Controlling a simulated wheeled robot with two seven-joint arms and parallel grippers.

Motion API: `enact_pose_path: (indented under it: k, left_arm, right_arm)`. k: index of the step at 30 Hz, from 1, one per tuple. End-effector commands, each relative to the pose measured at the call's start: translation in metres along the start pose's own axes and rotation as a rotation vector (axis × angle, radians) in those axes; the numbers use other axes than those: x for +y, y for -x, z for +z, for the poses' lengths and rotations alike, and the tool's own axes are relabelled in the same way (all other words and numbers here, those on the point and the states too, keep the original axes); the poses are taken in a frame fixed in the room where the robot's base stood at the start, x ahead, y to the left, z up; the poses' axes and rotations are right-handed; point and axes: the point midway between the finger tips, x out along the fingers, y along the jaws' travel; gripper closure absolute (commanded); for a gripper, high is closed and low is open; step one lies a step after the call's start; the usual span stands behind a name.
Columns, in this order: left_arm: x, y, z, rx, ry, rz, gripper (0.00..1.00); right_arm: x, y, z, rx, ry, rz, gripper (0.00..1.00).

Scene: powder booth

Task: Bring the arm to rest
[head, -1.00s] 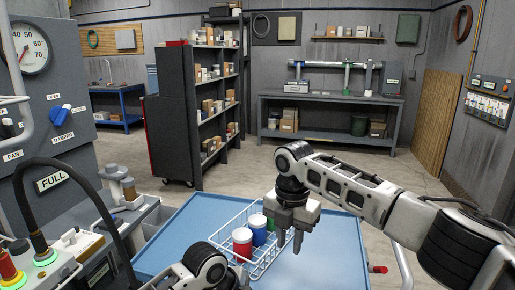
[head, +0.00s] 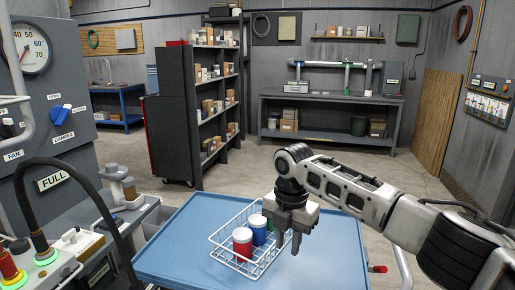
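My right gripper (head: 288,243) points down over the right side of a white wire basket (head: 262,272). Its two fingers stand apart with nothing seen between them. The basket stands on a blue-topped cart (head: 185,245). In it are a red jar with a white lid (head: 242,245) and a blue jar with a white lid (head: 258,232). A green jar (head: 268,222) shows in part behind the gripper. My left arm and gripper are out of view.
A grey control panel (head: 85,150) with a gauge, knobs and a FULL label stands close at left. Below it are lit push buttons and a black hose. A shelf rack (head: 210,110) and a workbench (head: 330,105) stand farther back. The floor between is clear.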

Motion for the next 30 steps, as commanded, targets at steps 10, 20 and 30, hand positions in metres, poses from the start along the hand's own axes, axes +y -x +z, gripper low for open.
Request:
enact_pose_path:
  k: [10,20,30]
  left_arm:
    - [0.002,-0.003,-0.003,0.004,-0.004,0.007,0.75]
    - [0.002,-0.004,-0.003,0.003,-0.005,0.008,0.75]
    - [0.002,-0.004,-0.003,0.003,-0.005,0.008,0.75]
  right_arm:
    - [0.020,-0.108,-0.073,0.124,-0.226,0.172,0.75]
    - [0.015,-0.193,-0.161,0.364,-0.787,0.462,0.75]
    - [-0.086,-0.229,-0.183,0.540,-1.625,0.760,0.75]
